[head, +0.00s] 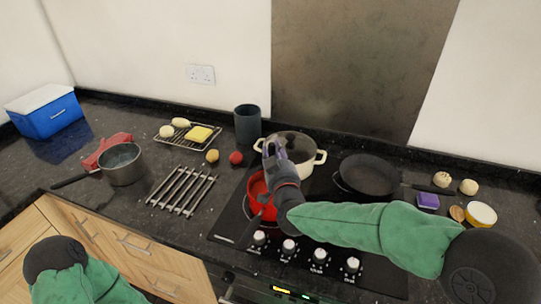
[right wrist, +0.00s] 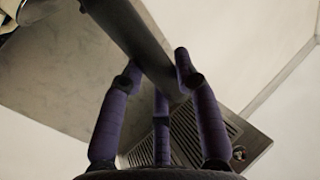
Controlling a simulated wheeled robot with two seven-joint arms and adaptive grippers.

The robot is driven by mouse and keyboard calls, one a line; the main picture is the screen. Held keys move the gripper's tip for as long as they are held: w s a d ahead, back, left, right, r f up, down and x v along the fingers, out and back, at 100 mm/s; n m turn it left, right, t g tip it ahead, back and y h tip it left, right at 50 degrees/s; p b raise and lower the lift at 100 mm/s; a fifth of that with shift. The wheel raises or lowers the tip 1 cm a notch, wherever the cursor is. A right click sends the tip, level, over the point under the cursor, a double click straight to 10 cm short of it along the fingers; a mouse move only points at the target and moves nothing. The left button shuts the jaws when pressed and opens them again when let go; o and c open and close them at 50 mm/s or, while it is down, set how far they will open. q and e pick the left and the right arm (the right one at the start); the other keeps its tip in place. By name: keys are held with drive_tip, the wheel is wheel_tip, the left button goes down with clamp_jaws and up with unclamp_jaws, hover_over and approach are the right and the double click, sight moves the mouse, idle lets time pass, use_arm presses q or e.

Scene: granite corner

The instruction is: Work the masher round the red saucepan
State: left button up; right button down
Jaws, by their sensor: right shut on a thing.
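The red saucepan (head: 252,213) stands on the front left of the black hob, partly hidden by my right gripper and wrist. Its dark handle points toward the front edge. My right gripper (head: 275,150) is above and just behind the saucepan. In the right wrist view its purple fingers (right wrist: 165,85) are closed round a grey bar, the masher's handle (right wrist: 140,40). The masher's lower end is hard to make out in the head view; I cannot tell how it sits in the pan. My left arm shows at the lower left, but its gripper is out of view.
A cream pot (head: 302,150) stands right behind my right gripper, and a black frying pan (head: 368,175) is to its right. A grey canister (head: 247,124) is behind. A metal trivet (head: 181,190) and a grey saucepan (head: 122,166) stand left. Small items lie right of the hob.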

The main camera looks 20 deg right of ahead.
drive_tip(key=shift+w+d+r, duration=0.1)
drive_tip(key=shift+w+d, duration=0.05)
drive_tip(key=shift+w, duration=0.05)
wheel_tip(320, 180, up, 12)
drive_tip(key=p, duration=0.9)
drive_tip(key=shift+f, duration=0.2)
drive_tip(key=shift+f, duration=0.1)
idle(1.0)
